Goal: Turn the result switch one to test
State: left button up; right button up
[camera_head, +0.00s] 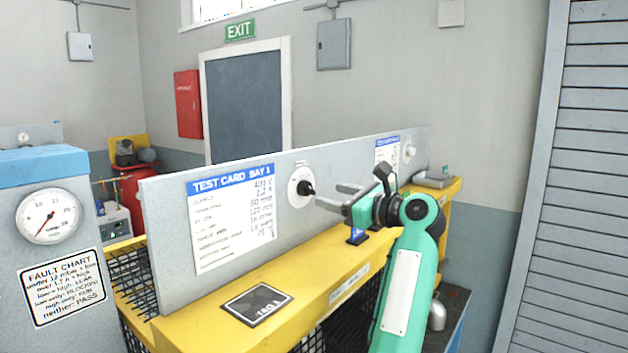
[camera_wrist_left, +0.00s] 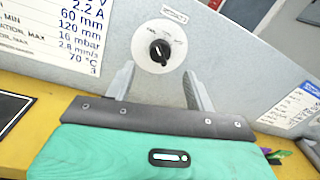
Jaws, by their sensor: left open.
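The result switch (camera_head: 306,188) is a black knob on a round white dial, set in the grey upright panel just right of the test card for bay 1. In the left wrist view the switch (camera_wrist_left: 159,50) stands ahead of my gripper, its pointer tilted toward the upper left; the dial's small lettering is hard to read. My left gripper (camera_head: 332,196) is open, its two fingers pointing at the knob. In the left wrist view the left gripper's fingers (camera_wrist_left: 158,86) are apart and empty, below and to either side of the knob. My right gripper is not in view.
The yellow bench (camera_head: 215,317) runs below the panel and carries a dark tag plate (camera_head: 257,304). A second dial (camera_head: 408,150) is farther right on the panel. A blue-topped cabinet with a gauge (camera_head: 48,215) stands at the left.

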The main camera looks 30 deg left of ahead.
aim_at(312, 190)
pick_arm(q)
jog(key=a+p, duration=0.1)
jog(key=a, duration=0.1)
jog(key=a+p, duration=0.1)
jog(key=a, duration=0.1)
jog(key=w+a+p, duration=0.1)
jog(key=a, duration=0.1)
jog(key=shift+a+r, duration=0.1)
jog(key=shift+r, duration=0.05)
jog(key=shift+a+f, duration=0.2)
jog(key=shift+a, duration=0.2)
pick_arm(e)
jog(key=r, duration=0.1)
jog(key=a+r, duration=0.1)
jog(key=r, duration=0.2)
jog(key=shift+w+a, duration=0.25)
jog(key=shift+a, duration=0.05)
pick_arm(q)
jog(key=shift+c, duration=0.2)
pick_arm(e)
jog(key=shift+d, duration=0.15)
pick_arm(q)
jog(key=shift+d, duration=0.1)
jog(key=c, duration=0.9)
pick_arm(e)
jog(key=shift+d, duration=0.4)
